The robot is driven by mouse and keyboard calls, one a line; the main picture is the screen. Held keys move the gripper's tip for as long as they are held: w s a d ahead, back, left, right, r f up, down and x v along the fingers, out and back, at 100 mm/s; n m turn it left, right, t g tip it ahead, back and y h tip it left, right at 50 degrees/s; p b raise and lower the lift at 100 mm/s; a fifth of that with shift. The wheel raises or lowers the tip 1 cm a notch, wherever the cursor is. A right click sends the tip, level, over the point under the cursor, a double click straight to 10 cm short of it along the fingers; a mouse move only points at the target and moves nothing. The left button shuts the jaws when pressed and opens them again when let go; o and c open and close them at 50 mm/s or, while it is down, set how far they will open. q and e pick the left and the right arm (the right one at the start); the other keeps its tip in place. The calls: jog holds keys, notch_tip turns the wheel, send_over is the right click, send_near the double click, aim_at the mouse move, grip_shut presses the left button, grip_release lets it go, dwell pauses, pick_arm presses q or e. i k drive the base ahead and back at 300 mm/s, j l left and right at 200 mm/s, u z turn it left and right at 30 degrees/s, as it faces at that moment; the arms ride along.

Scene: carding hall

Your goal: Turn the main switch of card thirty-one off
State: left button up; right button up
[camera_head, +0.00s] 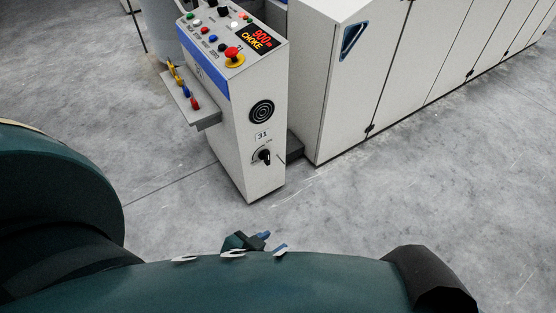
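The main switch (265,156) is a small black rotary knob on a pale plate, low on the front of the white control pedestal (236,130). Its grip looks roughly upright; the small marks around it are too small to read. A plate reading 31 (263,136) sits just above it. My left gripper (270,241) shows as a small dark shape with blue tips beyond my teal arm, below the pedestal's foot in the picture. It is apart from the switch. My arm hides most of it, so its opening is unclear. My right gripper is out of view.
The pedestal's top has coloured buttons, a red emergency stop (232,53) and a display (258,38) reading 900 and CHOKE. A side shelf (190,103) with coloured items juts left. White machine cabinets (360,80) stand at right. The grey floor before the pedestal is clear.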

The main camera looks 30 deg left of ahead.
aim_at(265, 155)
jog(key=i+l+u, duration=0.15)
jog(key=l, duration=0.85)
jog(key=l+u, duration=0.15)
jog(key=l, duration=0.8)
